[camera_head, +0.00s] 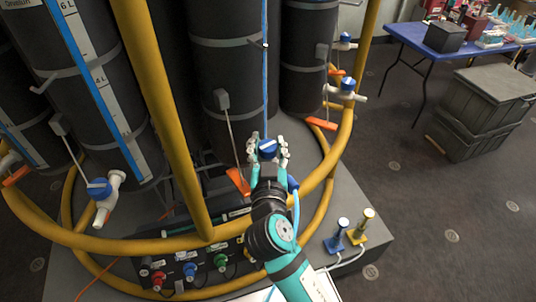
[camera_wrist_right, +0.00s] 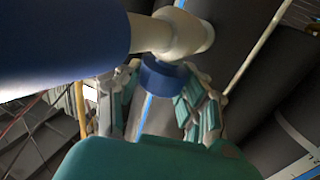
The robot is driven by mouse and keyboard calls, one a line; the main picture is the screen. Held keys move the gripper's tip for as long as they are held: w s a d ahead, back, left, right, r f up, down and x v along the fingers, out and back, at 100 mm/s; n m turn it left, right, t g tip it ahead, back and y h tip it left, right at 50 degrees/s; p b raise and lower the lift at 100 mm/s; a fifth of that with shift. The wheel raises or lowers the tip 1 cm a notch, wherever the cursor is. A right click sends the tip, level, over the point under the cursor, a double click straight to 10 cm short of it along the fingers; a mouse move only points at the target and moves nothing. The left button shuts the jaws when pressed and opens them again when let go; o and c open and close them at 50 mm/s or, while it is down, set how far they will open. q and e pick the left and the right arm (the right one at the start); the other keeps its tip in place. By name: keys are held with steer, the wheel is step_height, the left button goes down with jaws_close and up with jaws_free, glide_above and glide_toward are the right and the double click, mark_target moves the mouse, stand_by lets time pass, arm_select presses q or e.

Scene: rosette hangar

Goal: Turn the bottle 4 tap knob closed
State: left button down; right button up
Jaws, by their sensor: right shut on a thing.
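A blue tap knob (camera_head: 268,148) is at the low front of the middle dark grey bottle (camera_head: 229,80). My right gripper (camera_head: 267,158) reaches it from below and is shut on it, with fingers on both sides. In the right wrist view the blue knob (camera_wrist_right: 166,76) sits between the finger pads of my right gripper (camera_wrist_right: 160,92), under a white tap body (camera_wrist_right: 180,33). The fingers partly hide the tap in the head view. I cannot read a bottle number here. My left gripper is not in view.
Other white taps with blue knobs stand at the left (camera_head: 99,189) and right (camera_head: 348,87). Yellow rails (camera_head: 160,85) curve around the bottles. A connector panel (camera_head: 190,268) and small blue and yellow posts (camera_head: 358,228) are in front. Grey crates (camera_head: 480,110) and a blue table (camera_head: 410,37) are at right.

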steer(key=shift+h, duration=0.3)
steer(key=o, duration=1.2)
steer(key=s, duration=1.2)
steer(key=shift+a, duration=0.2)
